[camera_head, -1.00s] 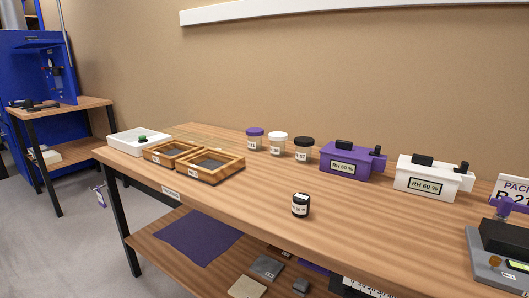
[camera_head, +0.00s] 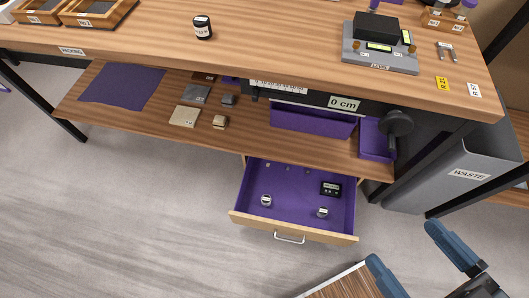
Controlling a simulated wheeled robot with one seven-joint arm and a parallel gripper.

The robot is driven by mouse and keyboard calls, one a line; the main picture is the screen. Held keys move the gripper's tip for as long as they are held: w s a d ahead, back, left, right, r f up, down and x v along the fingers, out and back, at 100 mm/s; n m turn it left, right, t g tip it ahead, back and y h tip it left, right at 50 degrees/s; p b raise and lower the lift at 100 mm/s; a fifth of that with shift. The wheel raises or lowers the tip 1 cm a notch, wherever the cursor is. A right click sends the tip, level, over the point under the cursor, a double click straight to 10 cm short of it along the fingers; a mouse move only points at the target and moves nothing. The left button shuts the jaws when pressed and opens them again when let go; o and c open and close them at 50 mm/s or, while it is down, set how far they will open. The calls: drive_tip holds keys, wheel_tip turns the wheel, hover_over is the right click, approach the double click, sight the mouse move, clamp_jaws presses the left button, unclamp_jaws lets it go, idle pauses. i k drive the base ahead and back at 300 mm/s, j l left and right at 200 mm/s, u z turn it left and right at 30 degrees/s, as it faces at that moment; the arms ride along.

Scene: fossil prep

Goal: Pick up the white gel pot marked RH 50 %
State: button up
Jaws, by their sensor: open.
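Two small pots with pale labels stand in the open purple-lined drawer (camera_head: 285,217) below the bench: one pot (camera_head: 266,200) at left and one pot (camera_head: 322,212) at right. They look whitish or grey, and their labels are too small to read, so I cannot tell which is marked RH 50 %. My gripper (camera_head: 416,260) is at the lower right, with its blue fingers apart and nothing seen between them. It is to the right of the drawer and clear of both pots.
A dark gauge (camera_head: 331,188) lies in the drawer. A black jar (camera_head: 202,28) and a grey instrument (camera_head: 380,52) stand on the bench top. The lower shelf (camera_head: 150,120) overhangs the drawer's back. A grey waste bin (camera_head: 440,185) stands at right. Floor at left is clear.

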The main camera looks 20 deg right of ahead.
sight(266, 199)
drive_tip(key=k+l+u, duration=0.3)
drive_tip(key=k, duration=0.4)
drive_tip(key=l, duration=1.9)
